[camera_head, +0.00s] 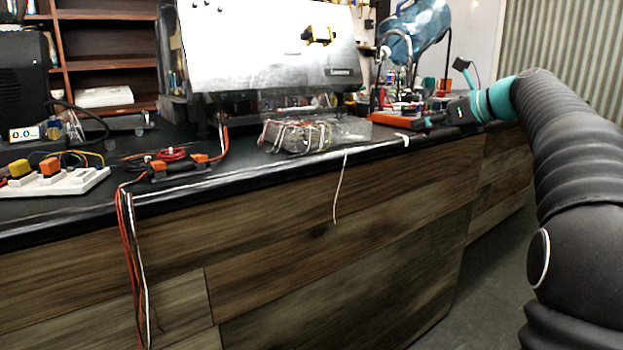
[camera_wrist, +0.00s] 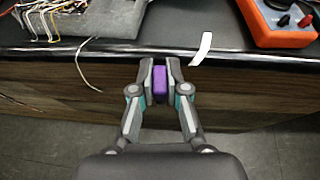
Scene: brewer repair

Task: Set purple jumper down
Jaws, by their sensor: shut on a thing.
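My gripper (camera_wrist: 160,84) is shut on the purple jumper (camera_wrist: 160,85), a small purple block between its two fingertips in the wrist view. In that view it appears against the wooden front of the counter, just below the dark edge. In the head view my gripper (camera_head: 428,122) is at the right end of the counter, beside the orange meter. The jumper cannot be made out there.
A clear tray of wires (camera_wrist: 85,18) lies left on the counter (camera_wrist: 175,28); a white strip (camera_wrist: 202,48) hangs over its edge. An orange meter (camera_wrist: 282,22) stands right.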

